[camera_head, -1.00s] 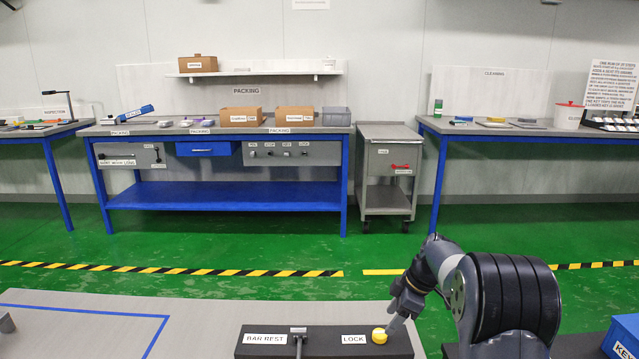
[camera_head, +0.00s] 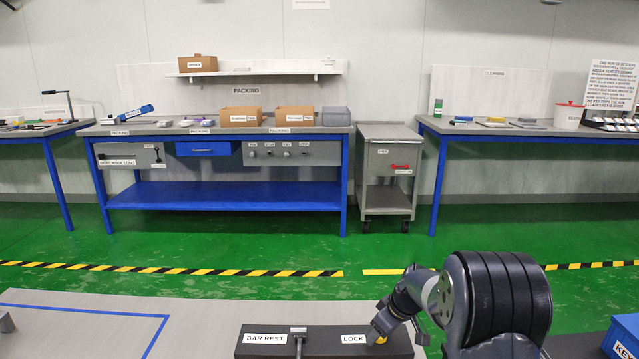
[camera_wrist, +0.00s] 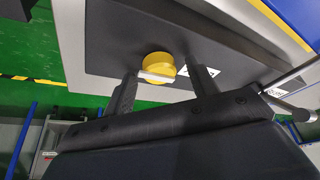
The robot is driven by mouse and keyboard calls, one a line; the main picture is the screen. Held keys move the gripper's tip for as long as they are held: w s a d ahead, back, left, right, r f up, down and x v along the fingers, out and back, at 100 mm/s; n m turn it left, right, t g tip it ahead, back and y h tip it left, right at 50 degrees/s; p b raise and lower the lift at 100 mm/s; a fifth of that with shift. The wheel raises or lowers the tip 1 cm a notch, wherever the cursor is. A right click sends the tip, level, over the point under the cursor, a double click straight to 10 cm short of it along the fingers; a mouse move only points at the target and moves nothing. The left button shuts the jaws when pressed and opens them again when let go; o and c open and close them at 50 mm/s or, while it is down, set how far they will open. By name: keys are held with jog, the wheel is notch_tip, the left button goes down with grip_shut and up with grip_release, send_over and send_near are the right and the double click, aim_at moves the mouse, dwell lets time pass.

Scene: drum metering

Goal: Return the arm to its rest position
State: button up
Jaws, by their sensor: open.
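My arm (camera_head: 500,300) reaches in from the lower right in the head view. My gripper (camera_head: 374,335) is at the right part of the dark panel, by the LOCK label. In the wrist view my gripper (camera_wrist: 166,80) is open, its two fingers apart. A round yellow knob (camera_wrist: 160,66) with a pale bar across it lies between and just beyond the fingertips. I cannot tell whether the fingers touch it. In the head view the gripper mostly covers the knob.
The dark panel (camera_head: 318,339) carries BAR REST and LOCK labels and a small upright lever (camera_head: 298,334). A blue box (camera_head: 622,335) stands at the lower right. The grey tabletop (camera_head: 210,318) left of the panel is mostly clear. Packing bench (camera_head: 225,195) is across the green floor.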

jog(key=m+p, duration=0.2)
jog(key=m+h+p, duration=0.1)
jog(key=m, duration=0.1)
jog(key=shift+s+a+r+t+h+p, duration=0.1)
jog(key=shift+r+t+h+p, duration=0.05)
jog(key=shift+t+h+p, duration=0.2)
jog(key=shift+a+m+h+p, duration=0.1)
jog(key=shift+m+h+p, duration=0.55)
jog(key=shift+m, duration=0.85)
jog(key=shift+a+f+m+h+b, duration=0.15)
jog(key=shift+m+h+b, duration=0.35)
jog(key=shift+m, duration=1.4)
jog(key=shift+r, duration=0.2)
jog(key=shift+s+r, duration=0.15)
jog(key=shift+r, duration=0.1)
